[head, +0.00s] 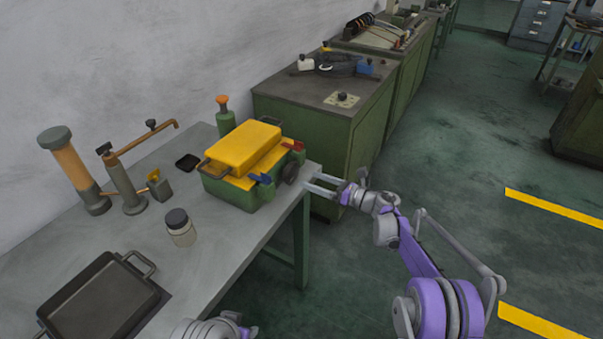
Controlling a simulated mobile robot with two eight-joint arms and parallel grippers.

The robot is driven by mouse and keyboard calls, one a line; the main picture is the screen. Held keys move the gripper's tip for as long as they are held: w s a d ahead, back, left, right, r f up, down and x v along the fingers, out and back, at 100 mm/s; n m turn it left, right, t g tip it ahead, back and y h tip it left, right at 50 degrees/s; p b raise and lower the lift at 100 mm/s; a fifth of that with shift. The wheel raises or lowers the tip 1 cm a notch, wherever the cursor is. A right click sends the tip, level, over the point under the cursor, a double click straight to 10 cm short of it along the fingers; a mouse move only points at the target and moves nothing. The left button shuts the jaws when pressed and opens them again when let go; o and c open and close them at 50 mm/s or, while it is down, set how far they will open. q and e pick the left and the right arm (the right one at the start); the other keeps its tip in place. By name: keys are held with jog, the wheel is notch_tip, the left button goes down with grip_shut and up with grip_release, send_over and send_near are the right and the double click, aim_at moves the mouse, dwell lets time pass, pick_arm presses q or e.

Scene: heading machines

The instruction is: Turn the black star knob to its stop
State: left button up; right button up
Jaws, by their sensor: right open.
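The black star knob (290,173) is a dark round shape on the right end of a green box with a yellow lid (243,147), near the bench's right edge. My right gripper (312,181) is open, its two pale fingers pointing left at the knob from just right of it. A small gap shows between fingertips and knob, and nothing is between the fingers. The knob's lobes and turn angle are too small to make out. Part of my left arm's end (213,328) shows at the bottom edge; its fingers cannot be made out.
Blue (263,181) and red (294,146) levers sit close to the knob. The grey bench (225,232) also bears a lidded jar (180,227), a black pan (100,300), an orange cylinder (74,172) and a copper-piped pump (126,188). A green cabinet (320,135) stands behind. Floor at right is open.

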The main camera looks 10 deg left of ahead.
aim_at(295, 174)
jog(key=x, duration=0.6)
jog(key=shift+w+a, duration=0.1)
jog(key=shift+a, duration=0.05)
jog(key=shift+c, duration=0.2)
jog(key=c, duration=1)
jog(key=shift+c, duration=0.2)
jog(key=m+b, duration=0.1)
jog(key=m, duration=0.2)
jog(key=shift+f, duration=0.15)
jog(key=shift+m+b, duration=1)
jog(key=shift+m, duration=1)
